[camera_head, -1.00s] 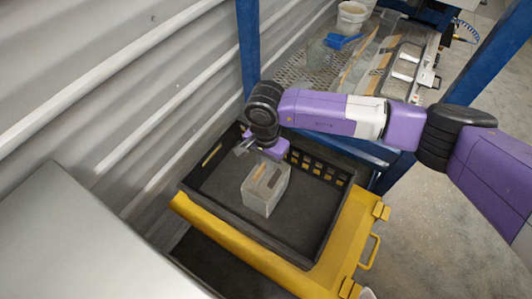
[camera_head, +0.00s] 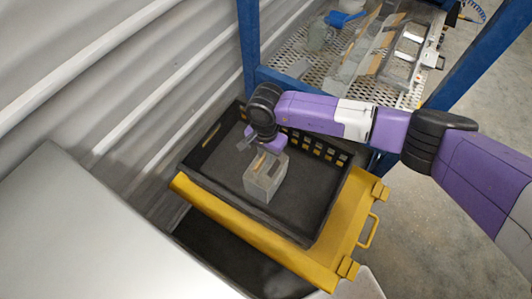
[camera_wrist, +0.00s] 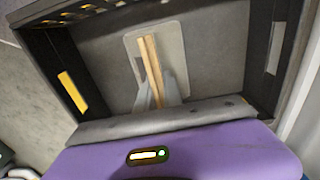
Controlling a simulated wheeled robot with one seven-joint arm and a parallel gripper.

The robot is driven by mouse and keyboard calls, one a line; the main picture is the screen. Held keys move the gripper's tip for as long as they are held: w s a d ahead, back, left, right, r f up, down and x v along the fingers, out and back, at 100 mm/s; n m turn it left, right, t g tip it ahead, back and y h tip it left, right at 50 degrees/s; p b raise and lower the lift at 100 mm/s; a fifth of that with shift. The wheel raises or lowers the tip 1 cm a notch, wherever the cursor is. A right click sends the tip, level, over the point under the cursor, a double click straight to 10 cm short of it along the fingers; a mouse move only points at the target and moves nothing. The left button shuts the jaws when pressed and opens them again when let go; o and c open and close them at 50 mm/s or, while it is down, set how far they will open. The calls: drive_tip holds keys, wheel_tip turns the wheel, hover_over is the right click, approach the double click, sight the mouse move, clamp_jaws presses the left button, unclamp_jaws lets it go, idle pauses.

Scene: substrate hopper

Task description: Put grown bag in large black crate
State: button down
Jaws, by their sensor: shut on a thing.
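The grown bag (camera_head: 262,186) is a grey, translucent, box-shaped bag with a tan strip at its top. It stands roughly upright inside the large black crate (camera_head: 312,195), left of the middle of its floor. I cannot tell whether its base touches the floor. My gripper (camera_head: 260,160) is above it, shut on its top. In the wrist view my fingertips (camera_wrist: 157,98) are at the tan strip of the bag (camera_wrist: 174,50), with the crate's dark walls (camera_wrist: 287,50) around it. The bag's lower part is hidden there.
The crate sits on a yellow lidded box (camera_head: 345,235) with a handle. A blue-framed mesh bench (camera_head: 290,60) with a blue scoop (camera_head: 343,18) stands behind. A ribbed metal wall (camera_head: 130,90) is close on the left, a pale flat surface (camera_head: 80,230) in front.

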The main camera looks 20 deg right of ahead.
drive_tip(key=shift+r, duration=0.1)
drive_tip(key=c, duration=1.9)
unclamp_jaws()
drive_tip(key=o, duration=0.4)
wheel_tip(320, 180, up, 12)
drive_tip(key=shift+f+p, duration=0.1)
drive_tip(key=shift+p, duration=0.2)
